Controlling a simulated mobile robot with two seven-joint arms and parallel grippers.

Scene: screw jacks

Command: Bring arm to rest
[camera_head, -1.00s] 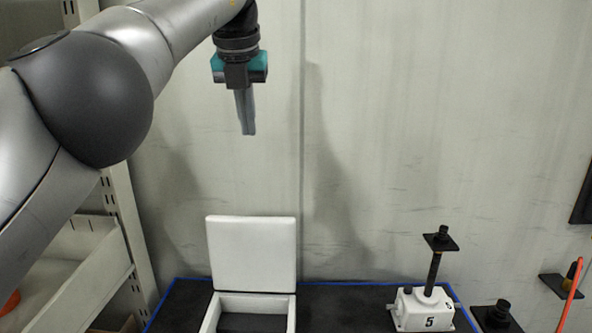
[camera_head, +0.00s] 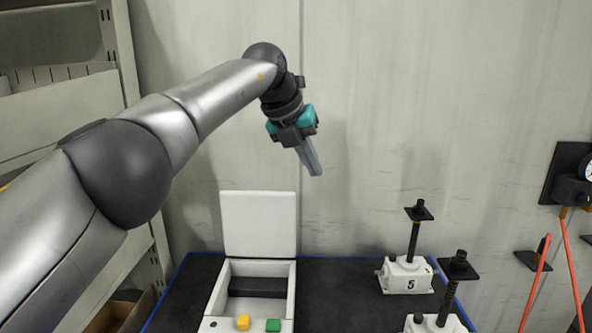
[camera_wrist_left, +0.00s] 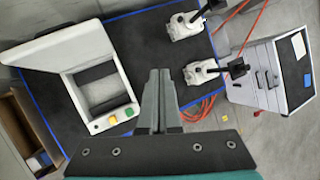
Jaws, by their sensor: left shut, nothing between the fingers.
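My left gripper (camera_head: 315,172) is raised in the air above the back of the dark table, in front of the pale wall. Its fingers are together with nothing between them; the shut fingers also show in the left wrist view (camera_wrist_left: 158,75). It is well above and apart from the open white box (camera_head: 228,300) and the screw jacks. The screw jack marked 5 (camera_head: 407,275) stands upright on the table at right. A second screw jack (camera_head: 440,322) stands nearer, partly cut off by the frame edge. My right gripper is not in view.
The white box has a raised lid (camera_head: 258,223), a yellow button (camera_head: 243,322) and a green button (camera_head: 273,325). Shelving (camera_head: 125,60) stands at left. Red hoses (camera_head: 572,270) and a gauge are at right. A grey cabinet (camera_wrist_left: 265,75) stands beside the table in the left wrist view.

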